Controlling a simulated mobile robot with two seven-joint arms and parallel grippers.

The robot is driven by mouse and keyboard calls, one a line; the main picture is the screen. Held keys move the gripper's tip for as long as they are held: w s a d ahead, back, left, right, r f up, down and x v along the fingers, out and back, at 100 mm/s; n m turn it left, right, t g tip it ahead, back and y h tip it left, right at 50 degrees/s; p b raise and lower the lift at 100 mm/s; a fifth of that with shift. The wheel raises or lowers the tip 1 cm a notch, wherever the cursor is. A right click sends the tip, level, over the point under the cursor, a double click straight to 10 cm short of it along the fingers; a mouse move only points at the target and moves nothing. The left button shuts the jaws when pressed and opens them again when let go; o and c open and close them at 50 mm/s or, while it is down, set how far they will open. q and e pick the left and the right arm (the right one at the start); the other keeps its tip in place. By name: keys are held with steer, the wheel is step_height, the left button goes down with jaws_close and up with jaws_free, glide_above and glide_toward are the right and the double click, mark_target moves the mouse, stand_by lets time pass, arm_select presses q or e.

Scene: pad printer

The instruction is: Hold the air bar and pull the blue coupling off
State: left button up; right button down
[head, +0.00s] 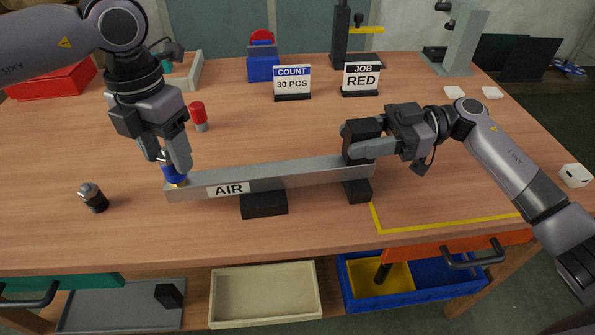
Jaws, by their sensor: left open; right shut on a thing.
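The grey air bar (300,174) with an AIR label lies on black blocks (264,204) on the wooden table. The blue coupling (173,171) sits at the bar's left end, with a brass-coloured part at its base. My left gripper (175,165) points down over the coupling with its fingers open around or beside it; the near finger hides part of the coupling.
A black and grey fitting (93,198) lies left of the bar. A red-capped piece (198,115) stands behind it. COUNT (292,83) and JOB (361,79) signs stand further back.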

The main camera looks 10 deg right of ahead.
arm_select(q)
steer(key=shift+f, duration=1)
jaws_close()
